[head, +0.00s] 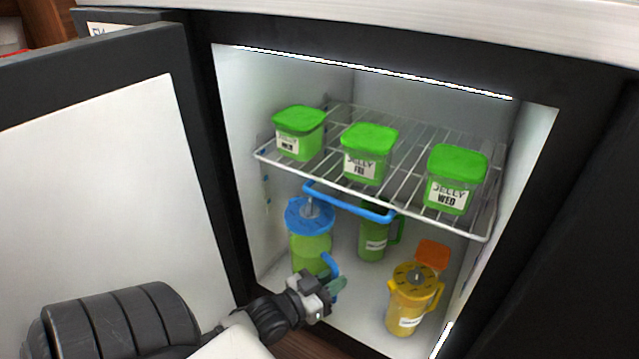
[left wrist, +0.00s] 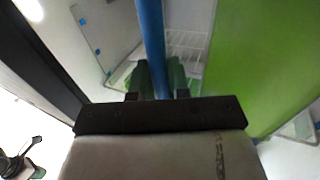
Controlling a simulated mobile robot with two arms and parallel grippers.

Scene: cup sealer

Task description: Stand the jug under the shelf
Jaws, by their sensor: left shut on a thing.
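The jug (head: 310,250) is green with a blue lid and a blue handle. It stands upright on or just above the fridge floor, at the left under the shelf; I cannot tell if it touches the floor. My left gripper (head: 333,284) is shut on its blue handle. In the left wrist view the handle (left wrist: 152,40) runs between the fingers (left wrist: 160,80), with the green jug body (left wrist: 250,60) to the right. The wire shelf (head: 400,170) is above, with a blue front handle (head: 348,203).
Three green-lidded jelly tubs (head: 299,133) stand on the shelf. Below it, a green jug (head: 374,235) stands behind, and a yellow jug (head: 411,300) and an orange-lidded container (head: 433,254) stand at the right. The open door (head: 90,200) is at the left.

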